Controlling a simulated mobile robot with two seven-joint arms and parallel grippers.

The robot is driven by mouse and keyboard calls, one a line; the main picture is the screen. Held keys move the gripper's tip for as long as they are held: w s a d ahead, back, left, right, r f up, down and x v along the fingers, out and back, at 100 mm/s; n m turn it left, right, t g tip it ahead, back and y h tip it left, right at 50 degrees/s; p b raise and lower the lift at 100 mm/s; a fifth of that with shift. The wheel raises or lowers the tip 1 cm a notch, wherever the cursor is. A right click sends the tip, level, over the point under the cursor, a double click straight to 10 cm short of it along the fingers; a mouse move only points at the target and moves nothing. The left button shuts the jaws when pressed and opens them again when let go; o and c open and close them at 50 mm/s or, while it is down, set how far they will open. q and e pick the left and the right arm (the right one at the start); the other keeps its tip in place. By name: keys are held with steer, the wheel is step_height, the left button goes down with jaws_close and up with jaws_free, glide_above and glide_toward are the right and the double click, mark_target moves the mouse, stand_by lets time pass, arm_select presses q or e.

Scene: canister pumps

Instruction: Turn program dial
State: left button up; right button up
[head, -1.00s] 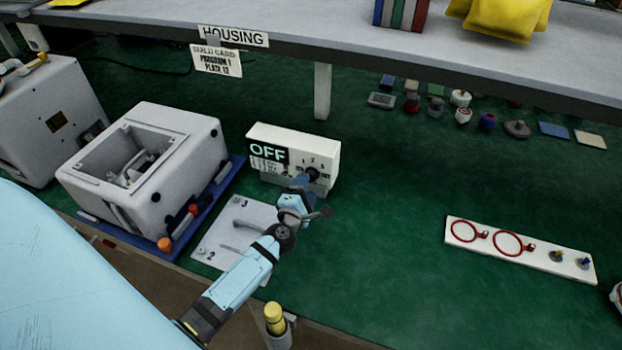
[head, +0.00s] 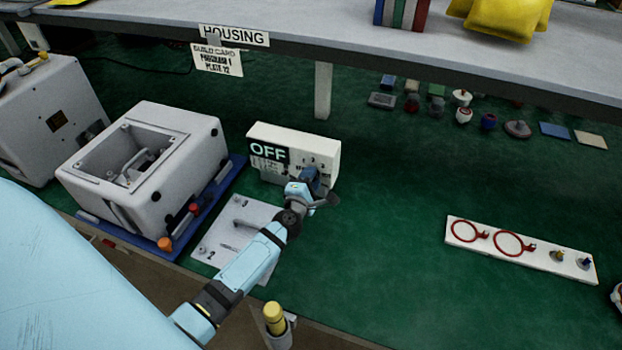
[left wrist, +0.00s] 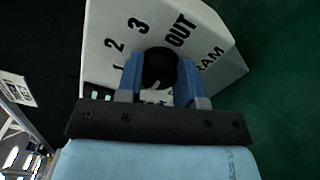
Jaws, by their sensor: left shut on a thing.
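The white control box (head: 327,155) stands on the green bench top with an "OFF" display (head: 268,152) at its upper left. The black program dial (left wrist: 160,66) is on its front face, with the marks 1, 2, 3 and "OUT" around it in the left wrist view. My left gripper (left wrist: 160,82) is shut on the dial, with one blue finger on each side. In the head view my left gripper (head: 308,180) covers the dial. The dial's pointer cannot be made out. My right gripper is not in view.
A white open-topped housing (head: 190,140) sits on a blue base left of the box. A white plate (head: 222,243) numbered 2 lies under my left arm. A tray with red rings (head: 545,262) lies at right. A shelf (head: 300,55) with a build card (head: 218,62) overhangs behind.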

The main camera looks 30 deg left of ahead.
arm_select(q)
steer(key=m+p, duration=0.5)
steer(key=m, duration=0.3)
steer(key=shift+f, duration=0.15)
steer(key=shift+m+p, duration=0.3)
steer(key=shift+m, duration=0.1)
stand_by(0.5)
steer(key=o, duration=0.9)
